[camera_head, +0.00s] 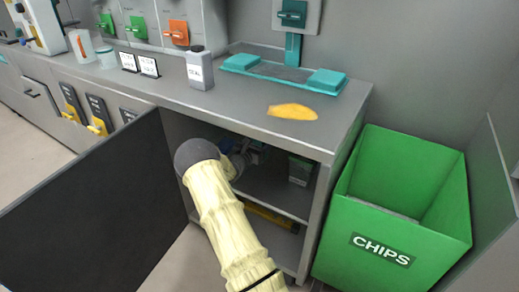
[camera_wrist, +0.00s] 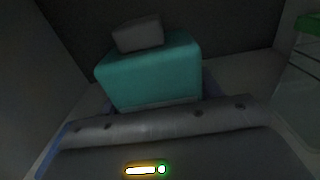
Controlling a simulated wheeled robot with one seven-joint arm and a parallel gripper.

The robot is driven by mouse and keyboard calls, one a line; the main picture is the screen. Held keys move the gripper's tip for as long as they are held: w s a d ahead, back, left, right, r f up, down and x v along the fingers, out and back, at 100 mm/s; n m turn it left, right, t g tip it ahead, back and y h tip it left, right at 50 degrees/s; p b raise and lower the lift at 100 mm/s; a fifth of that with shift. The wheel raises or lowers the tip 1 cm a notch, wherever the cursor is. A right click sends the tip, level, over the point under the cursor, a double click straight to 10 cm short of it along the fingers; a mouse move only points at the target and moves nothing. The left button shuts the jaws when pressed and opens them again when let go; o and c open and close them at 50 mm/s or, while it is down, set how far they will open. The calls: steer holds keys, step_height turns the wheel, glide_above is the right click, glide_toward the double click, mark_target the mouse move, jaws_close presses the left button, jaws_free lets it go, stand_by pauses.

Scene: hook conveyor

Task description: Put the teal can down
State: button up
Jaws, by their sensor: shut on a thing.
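The teal can (camera_wrist: 150,75) shows in the wrist view as a boxy teal body with a grey cap on top. It is directly in front of my gripper (camera_wrist: 150,98), which is shut on it. The can stands roughly upright, slightly tilted in the picture. Its lower part is hidden behind the grey gripper body, so I cannot tell whether it touches the shelf. In the head view my gripper (camera_head: 242,158) is inside the open cabinet (camera_head: 325,155), on the upper shelf level, and the can cannot be made out there.
A green and grey box (camera_head: 299,170) stands on the shelf to the right of my gripper. The dark open door (camera_head: 95,205) is on the left. A green CHIPS bin (camera_head: 390,240) stands right of the cabinet. The counter (camera_head: 235,108) above holds a grey bottle (camera_head: 200,70).

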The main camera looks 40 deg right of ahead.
steer(key=shift+f, duration=1.1)
steer(key=shift+f+b, duration=0.1)
steer(key=shift+b, duration=0.2)
steer(key=o, duration=1.2)
steer(key=shift+w+f, duration=0.1)
steer(key=shift+a+r, duration=0.15)
steer(key=shift+r, duration=0.05)
steer(key=p+v, duration=0.4)
steer(key=v, duration=0.8)
steer(key=shift+f, duration=0.1)
